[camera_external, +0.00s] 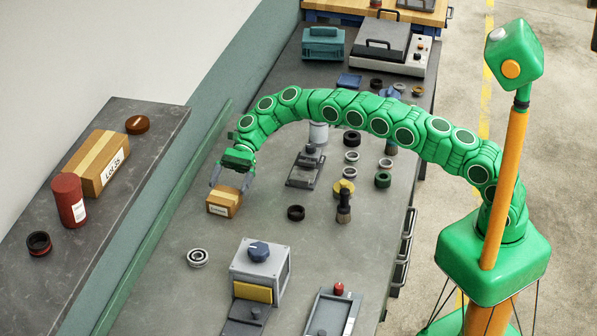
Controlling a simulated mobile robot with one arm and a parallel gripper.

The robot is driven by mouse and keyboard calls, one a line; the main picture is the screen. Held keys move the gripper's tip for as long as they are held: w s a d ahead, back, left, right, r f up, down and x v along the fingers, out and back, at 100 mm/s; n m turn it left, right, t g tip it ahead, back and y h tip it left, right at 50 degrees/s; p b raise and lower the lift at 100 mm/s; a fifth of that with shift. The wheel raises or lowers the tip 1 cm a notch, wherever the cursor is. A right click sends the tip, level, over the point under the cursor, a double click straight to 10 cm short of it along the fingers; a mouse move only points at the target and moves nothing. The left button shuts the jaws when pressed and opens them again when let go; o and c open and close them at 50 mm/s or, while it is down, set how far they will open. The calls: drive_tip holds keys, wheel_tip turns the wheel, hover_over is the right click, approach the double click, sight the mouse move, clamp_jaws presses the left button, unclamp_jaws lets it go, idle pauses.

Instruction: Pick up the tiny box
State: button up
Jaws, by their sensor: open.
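A small brown cardboard box (224,203) with a lighter tape strip and a white label lies on the grey workbench, left of the bench's middle. My gripper (230,181) is at the end of my green arm, which arches over the bench from the right. It points down at the box. Its grey fingers are open and sit at the far upper edge of the box. I cannot tell whether they touch it.
A larger cardboard box (97,165) and a red canister (69,200) stand on the left shelf. A grey machine with a blue knob (259,252) stands nearer. A black ring (296,213) lies right of the small box. A metal bearing (197,258) lies nearer, with clear bench around.

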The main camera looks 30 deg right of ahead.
sight(224, 194)
drive_tip(key=shift+x, duration=2.5)
drive_tip(key=c, duration=0.8)
drive_tip(key=shift+r, duration=0.1)
